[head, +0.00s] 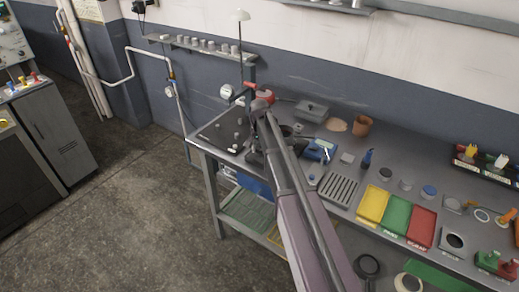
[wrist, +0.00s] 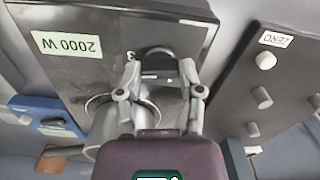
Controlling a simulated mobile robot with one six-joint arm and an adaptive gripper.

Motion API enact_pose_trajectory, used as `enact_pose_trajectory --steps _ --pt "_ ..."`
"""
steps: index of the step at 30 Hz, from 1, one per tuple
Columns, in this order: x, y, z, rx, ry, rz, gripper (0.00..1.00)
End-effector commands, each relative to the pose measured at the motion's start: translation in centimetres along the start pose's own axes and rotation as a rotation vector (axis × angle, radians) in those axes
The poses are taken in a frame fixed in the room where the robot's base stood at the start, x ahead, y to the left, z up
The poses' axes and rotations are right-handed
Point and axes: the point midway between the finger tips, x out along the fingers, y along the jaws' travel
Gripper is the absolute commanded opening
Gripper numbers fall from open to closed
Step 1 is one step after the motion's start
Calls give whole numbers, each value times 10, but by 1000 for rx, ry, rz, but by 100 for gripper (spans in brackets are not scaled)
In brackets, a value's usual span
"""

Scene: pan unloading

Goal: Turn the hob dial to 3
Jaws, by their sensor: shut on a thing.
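The black hob (wrist: 85,80) fills the upper left of the wrist view, its 2000 W label (wrist: 66,46) upside down. Its round dark dial (wrist: 155,51) sits near the top middle, with a light mark beside it. My gripper (wrist: 160,70) is shut on the dial, one finger at each side. The fingers hide the dial's sides, and I cannot read which number it points to. In the head view my arm covers the dial and most of the hob.
A dark panel (wrist: 285,85) with several grey knobs and a ZERO label stands close on the right. A shiny metal vessel (wrist: 108,135) lies just left of my gripper. A blue box (wrist: 45,120) is at the far left. In the head view, yellow (head: 373,204), green and red trays line the bench.

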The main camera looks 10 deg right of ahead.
Motion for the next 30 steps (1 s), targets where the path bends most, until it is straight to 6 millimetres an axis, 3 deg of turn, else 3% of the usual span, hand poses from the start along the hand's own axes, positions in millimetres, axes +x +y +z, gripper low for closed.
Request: enact_pose_trajectory --steps 9,25,26,29,30 --pt "0 0 1 165 -3 1 1" --pt "0 1 1 201 -3 2 1" --pt "0 1 1 201 -3 2 51" --pt "0 1 1 200 -2 2 81" --pt "0 0 1 200 -2 1 83"
